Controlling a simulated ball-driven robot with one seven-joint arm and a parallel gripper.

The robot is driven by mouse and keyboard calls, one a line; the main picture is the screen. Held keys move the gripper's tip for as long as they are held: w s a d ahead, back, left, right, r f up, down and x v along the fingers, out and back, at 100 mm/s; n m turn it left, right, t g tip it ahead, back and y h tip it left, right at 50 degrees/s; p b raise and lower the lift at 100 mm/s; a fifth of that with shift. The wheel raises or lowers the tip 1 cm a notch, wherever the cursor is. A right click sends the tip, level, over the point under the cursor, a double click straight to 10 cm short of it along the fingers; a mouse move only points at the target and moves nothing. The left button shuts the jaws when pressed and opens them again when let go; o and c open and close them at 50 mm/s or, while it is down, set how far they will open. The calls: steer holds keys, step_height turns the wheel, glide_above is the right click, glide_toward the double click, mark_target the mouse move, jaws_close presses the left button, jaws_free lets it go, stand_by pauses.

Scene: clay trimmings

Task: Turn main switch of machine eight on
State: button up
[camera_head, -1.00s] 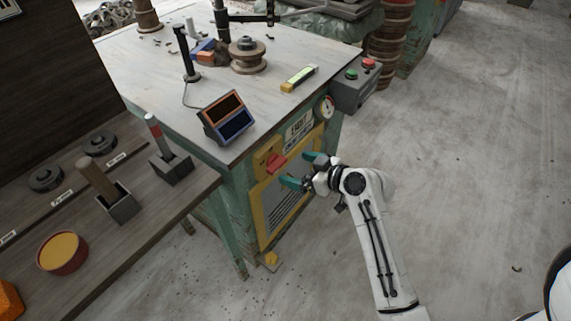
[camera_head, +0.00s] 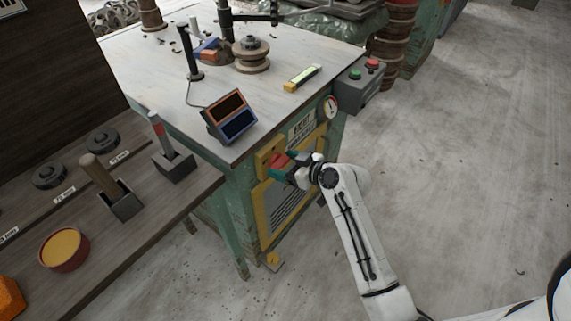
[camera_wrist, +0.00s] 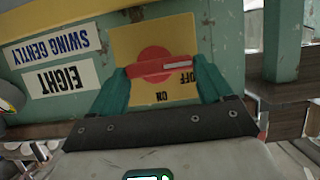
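The main switch of machine eight is a red rotary handle (camera_wrist: 160,67) on a yellow plate (camera_wrist: 150,40) with ON and OFF marks, upside down in the wrist view. The handle lies almost level there, its white-marked end beside OFF. In the head view, the red switch (camera_head: 281,160) is on the machine's front, partly hidden by my gripper (camera_head: 287,170). In the wrist view, the teal fingers of my gripper (camera_wrist: 160,75) are at the handle's two ends, with no gap visible, and look shut on it. A sign reading EIGHT (camera_wrist: 63,79) is beside the plate.
The machine's worktop (camera_head: 160,85) carries a small tilted panel (camera_head: 229,117) and a spool (camera_head: 252,56). A grey box with green and red buttons (camera_head: 362,88) and a gauge (camera_head: 331,107) are near the switch. The floor (camera_head: 460,190) at right is clear.

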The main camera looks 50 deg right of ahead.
steer(key=c, duration=0.6)
steer(key=m+y, duration=0.1)
steer(key=m, duration=0.1)
steer(key=d+m+y, duration=0.1)
steer(key=m+y, duration=0.2)
steer(key=m, duration=0.2)
steer(key=m+t+y, duration=0.1)
steer(key=shift+d+f+m+y, duration=0.2)
steer(key=shift+d+m+y, duration=0.1)
steer(key=shift+d+m, duration=0.1)
steer(key=m, duration=0.1)
steer(key=m+t+y, duration=0.1)
steer(key=m, duration=0.2)
steer(key=shift+d+f+m+t, duration=0.15)
steer(key=shift+f+m+t, duration=0.15)
steer(key=shift+t, duration=0.1)
stand_by(0.3)
steer(key=o, duration=1)
